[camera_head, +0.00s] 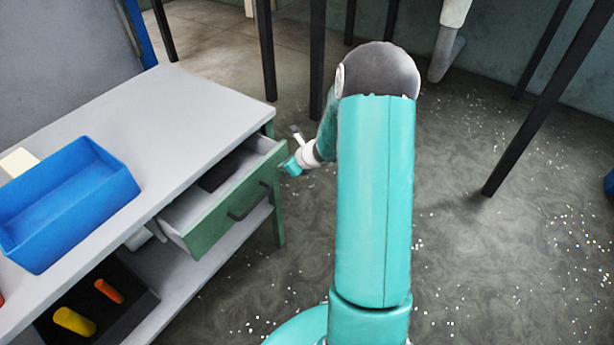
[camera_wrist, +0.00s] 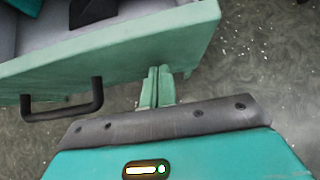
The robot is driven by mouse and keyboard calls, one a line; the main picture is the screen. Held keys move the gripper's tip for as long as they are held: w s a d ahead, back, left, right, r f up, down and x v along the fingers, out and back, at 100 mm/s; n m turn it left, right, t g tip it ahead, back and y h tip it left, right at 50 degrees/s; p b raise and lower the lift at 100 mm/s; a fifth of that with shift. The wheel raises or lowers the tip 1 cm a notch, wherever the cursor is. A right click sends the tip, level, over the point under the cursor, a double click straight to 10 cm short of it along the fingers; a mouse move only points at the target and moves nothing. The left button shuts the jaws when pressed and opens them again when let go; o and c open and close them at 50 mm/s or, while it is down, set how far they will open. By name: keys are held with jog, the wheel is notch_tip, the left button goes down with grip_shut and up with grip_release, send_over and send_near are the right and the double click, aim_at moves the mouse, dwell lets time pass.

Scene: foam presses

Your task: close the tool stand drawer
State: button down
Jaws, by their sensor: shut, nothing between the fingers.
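The tool stand (camera_head: 190,105) is a grey-topped bench with a green frame at the left of the head view. Its drawer (camera_head: 225,213) has a green front and stands partly open, with a dark object (camera_head: 219,172) inside. The dark bar handle (camera_head: 248,202) is on the drawer front; it also shows at the left of the wrist view (camera_wrist: 62,108). My gripper (camera_head: 288,166) is at the drawer's far right end in the head view. In the wrist view my gripper (camera_wrist: 157,72) is shut and empty, its tips at the drawer front's lower edge, right of the handle. I cannot tell whether they touch.
A blue bin (camera_head: 75,200) sits on the stand top. A dark tray (camera_head: 100,300) with a yellow (camera_head: 74,321) and an orange item (camera_head: 109,291) lies on the lower shelf. Dark table legs (camera_head: 545,105) stand behind and right. The speckled floor (camera_head: 480,260) between is open.

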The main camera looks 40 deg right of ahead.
jog(key=w+a, duration=0.1)
jog(key=w, duration=0.2)
jog(key=w+a, duration=0.1)
jog(key=w, duration=0.3)
jog(key=w+a, duration=0.1)
jog(key=w, duration=0.2)
jog(key=shift+w+a, duration=0.15)
jog(key=shift+a, duration=0.2)
jog(key=shift+w+a+r, duration=0.1)
jog(key=shift+w+a, duration=0.05)
jog(key=shift+w, duration=0.15)
